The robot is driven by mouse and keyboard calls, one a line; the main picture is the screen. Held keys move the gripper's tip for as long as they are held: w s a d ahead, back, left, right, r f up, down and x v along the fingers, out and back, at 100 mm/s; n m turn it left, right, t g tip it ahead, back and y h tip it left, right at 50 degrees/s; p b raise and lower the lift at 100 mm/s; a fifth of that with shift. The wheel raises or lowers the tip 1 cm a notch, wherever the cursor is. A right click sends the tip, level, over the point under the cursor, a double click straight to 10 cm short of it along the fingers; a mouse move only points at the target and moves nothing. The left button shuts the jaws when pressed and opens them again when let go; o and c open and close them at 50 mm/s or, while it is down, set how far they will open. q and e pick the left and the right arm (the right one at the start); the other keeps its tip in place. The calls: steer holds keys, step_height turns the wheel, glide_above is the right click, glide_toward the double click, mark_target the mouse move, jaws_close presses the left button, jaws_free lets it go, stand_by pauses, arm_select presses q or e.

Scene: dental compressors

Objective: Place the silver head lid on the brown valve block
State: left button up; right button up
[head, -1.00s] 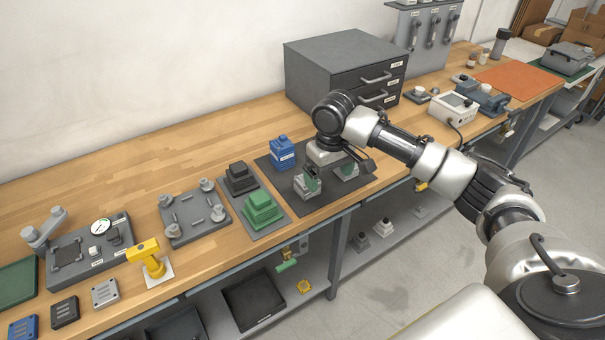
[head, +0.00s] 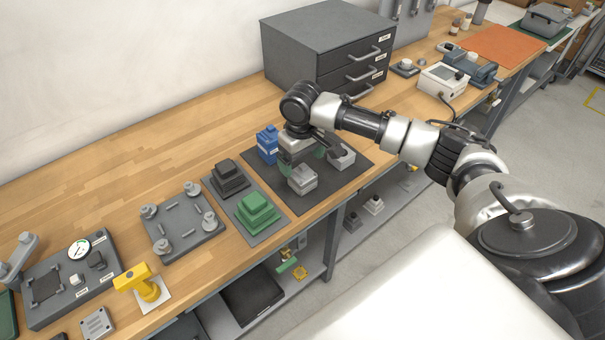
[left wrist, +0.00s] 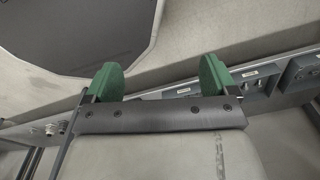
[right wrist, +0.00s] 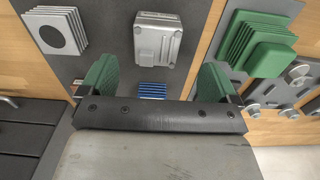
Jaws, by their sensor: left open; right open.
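A silver block with a raised ribbed top (right wrist: 158,38), which looks like the head lid, sits on the dark mat; it also shows at the mat's front in the head view (head: 302,180). A paler finned block with a dark round spot (right wrist: 55,32) is at the mat's right in the head view (head: 341,156). I cannot make out a block that is clearly brown. My right gripper (head: 302,154) is open and empty over the mat, behind the silver block; its green fingertips show in the right wrist view (right wrist: 157,80). My left gripper (left wrist: 160,80) is open and empty, away from these parts.
A blue block (head: 267,145) stands beside my right gripper. A green stepped block (head: 257,211) and a black one (head: 229,175) are left of the mat. A grey drawer cabinet (head: 300,50) stands behind. The bench's back left is clear.

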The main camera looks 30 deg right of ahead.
mark_target(302, 173)
steer(key=f, duration=0.2)
steer(key=f+p, duration=0.1)
steer(key=f, duration=0.1)
steer(key=shift+w+d+f, duration=0.1)
steer(key=shift+d+f, duration=0.1)
steer(key=shift+f, duration=0.45)
arm_select(q)
steer(key=shift+w+r, duration=0.65)
steer(key=shift+w, duration=0.3)
arm_select(e)
steer(key=c, duration=1)
arm_select(q)
steer(key=shift+s, duration=0.3)
arm_select(e)
steer(key=shift+c, duration=0.8)
steer(key=shift+r, duration=0.15)
